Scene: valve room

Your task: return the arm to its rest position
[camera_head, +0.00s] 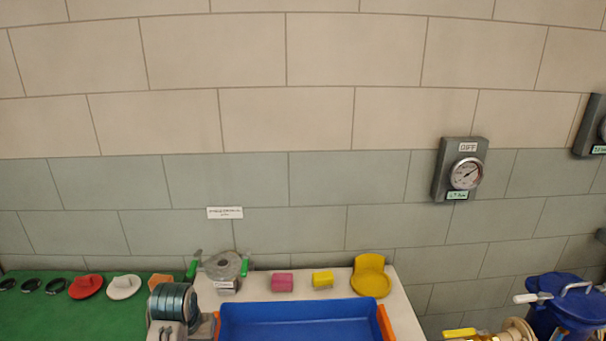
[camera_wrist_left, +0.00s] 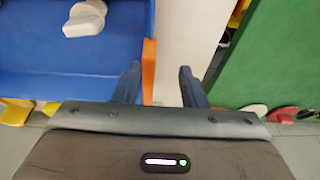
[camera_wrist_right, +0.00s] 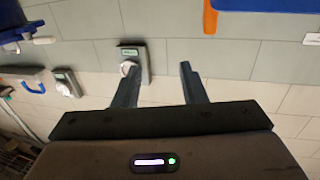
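My left gripper (camera_wrist_left: 160,85) is open in the left wrist view, its two fingers apart with nothing held between them. Below it are the blue tray (camera_wrist_left: 60,88), its orange handle (camera_wrist_left: 149,62) and a pale strip of table. My right gripper (camera_wrist_right: 160,85) is open and empty in the right wrist view, with wall tiles and a gauge box (camera_wrist_right: 143,60) beyond its fingers. Neither gripper's fingertips can be made out there.
The pale table (camera_head: 403,315) carries a grey valve body (camera_head: 222,266), a pink block (camera_head: 282,283), a yellow block (camera_head: 322,280) and a yellow holder (camera_head: 370,277). A white-handled part (camera_wrist_left: 85,18) is in the tray. Blue equipment (camera_head: 568,300) stands right.

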